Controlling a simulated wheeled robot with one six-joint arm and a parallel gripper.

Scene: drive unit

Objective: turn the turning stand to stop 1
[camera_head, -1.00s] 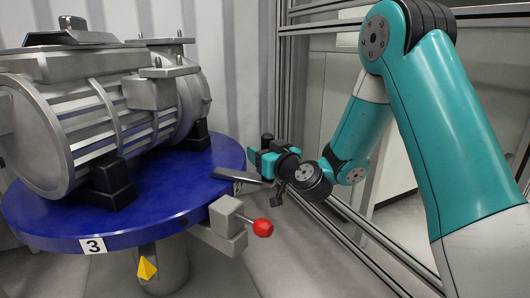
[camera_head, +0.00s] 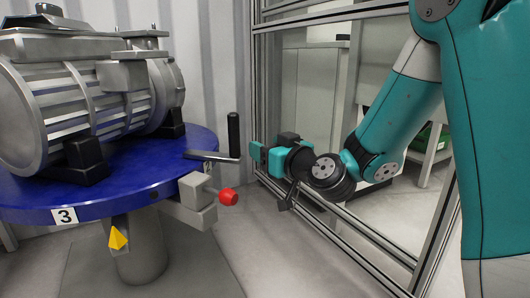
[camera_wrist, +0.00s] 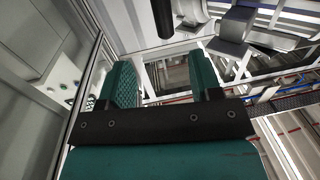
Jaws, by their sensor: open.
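The turning stand is a blue round disc (camera_head: 115,187) on a grey column (camera_head: 140,250), at the left of the head view. A label with "3" (camera_head: 65,216) is on its rim, left of the yellow pointer (camera_head: 118,238). A metal crank arm with an upright black handle (camera_head: 233,135) sticks out from the disc's right side. Below it is a grey block with a red knob (camera_head: 228,196). My gripper (camera_head: 257,156) is open and empty, just right of the black handle and apart from it. In the wrist view the open teal fingers (camera_wrist: 164,80) show, with the black handle (camera_wrist: 163,17) beyond them at the top.
A large grey motor (camera_head: 85,95) sits on black supports on the disc. A metal frame with glass panels (camera_head: 305,90) stands behind and right of my gripper, close to my arm. Bare floor (camera_head: 270,260) lies right of the column.

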